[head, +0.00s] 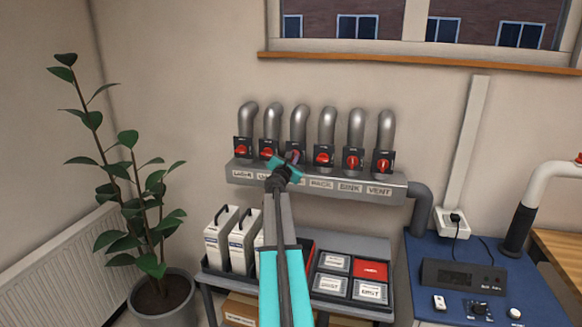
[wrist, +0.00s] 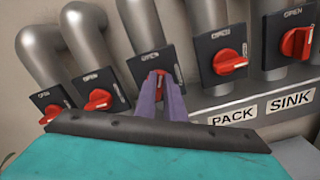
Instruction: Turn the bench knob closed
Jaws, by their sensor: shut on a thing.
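A row of red knobs on dark square plates sits on steel pipes above a grey labelled rail. My gripper (head: 291,158) is at the third knob from the left. In the wrist view, its two purple fingers (wrist: 160,88) are closed around that red knob (wrist: 158,75), which shows partly between them. The label under this knob is hidden by my gripper, so I cannot read whether it says bench. The PACK knob (wrist: 230,62) is just right of it, with its handle lying roughly crosswise.
The SINK knob (wrist: 297,43) has its handle roughly upright. The VENT knob (head: 383,163) ends the row. Below stands a grey shelf (head: 350,243) with white containers (head: 217,237) and trays. A potted plant (head: 145,220) is at left, a blue bench (head: 535,285) at right.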

